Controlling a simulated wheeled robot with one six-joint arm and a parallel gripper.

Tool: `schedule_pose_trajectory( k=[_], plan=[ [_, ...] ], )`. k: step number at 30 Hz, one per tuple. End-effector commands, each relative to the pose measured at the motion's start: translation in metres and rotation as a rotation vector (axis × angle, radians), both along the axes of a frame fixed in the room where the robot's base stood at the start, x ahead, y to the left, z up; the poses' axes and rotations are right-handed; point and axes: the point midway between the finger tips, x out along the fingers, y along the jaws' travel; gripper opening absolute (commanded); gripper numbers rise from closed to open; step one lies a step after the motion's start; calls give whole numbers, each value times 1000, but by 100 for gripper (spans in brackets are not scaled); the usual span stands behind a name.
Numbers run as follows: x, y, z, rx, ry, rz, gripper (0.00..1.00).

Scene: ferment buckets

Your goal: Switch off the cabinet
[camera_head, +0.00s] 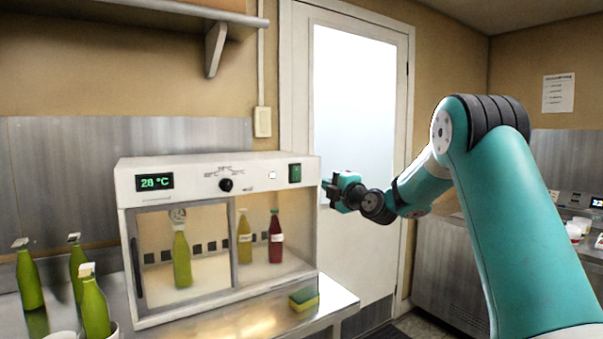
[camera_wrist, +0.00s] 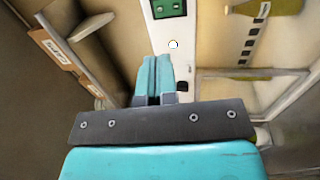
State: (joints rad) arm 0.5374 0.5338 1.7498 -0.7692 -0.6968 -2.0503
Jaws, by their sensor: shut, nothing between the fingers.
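The white cabinet (camera_head: 205,180) stands on the metal counter. Its green display (camera_head: 154,182) is lit and reads about 28 °C. A black knob (camera_head: 226,185) is mid-panel, with a small white lit spot (camera_head: 272,175) and a green switch (camera_head: 295,173) to its right. In the wrist view the green switch (camera_wrist: 168,8) is at the top edge, the white spot (camera_wrist: 172,44) below it and the knob (camera_wrist: 181,87) lower. My gripper (camera_head: 327,190) is shut and empty, just right of the cabinet's front corner. Its fingers (camera_wrist: 154,64) point toward the panel, with no visible contact.
Bottles (camera_head: 182,258) stand behind the cabinet's glass. Several green bottles (camera_head: 29,280) stand on the counter at left. A yellow-green sponge (camera_head: 303,299) lies in front of the cabinet. A shelf (camera_head: 160,14) overhangs it. A white door (camera_head: 355,130) is behind my arm.

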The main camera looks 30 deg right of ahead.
Motion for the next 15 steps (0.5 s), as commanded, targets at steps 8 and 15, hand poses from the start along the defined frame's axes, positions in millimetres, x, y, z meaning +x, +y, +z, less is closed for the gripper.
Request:
schedule_pose_trajectory(
  k=[8,15],
  plan=[
    [5,2,2,2,2,4,0],
    [43,5,11,3,4,7,0]
  ],
)
